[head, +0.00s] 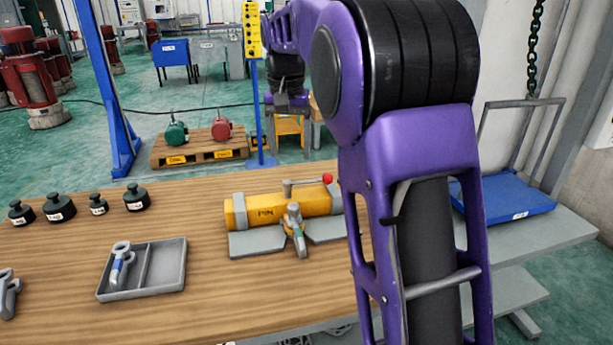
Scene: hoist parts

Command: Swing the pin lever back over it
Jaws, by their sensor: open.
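A yellow block (262,211) marked "PIN" sits on a grey base (257,243) on the wooden table. The pin lever (308,183) lies along its top, with its red knob (327,179) at the right end. My purple arm hides the table to the right of the block.
A grey divided tray (143,283) holds a grey and blue hook in its left compartment. Several black weights (61,208) stand at the left. Another grey part (8,292) lies at the left edge. A yellow control box (252,30) on a blue post rises behind. The table's front middle is clear.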

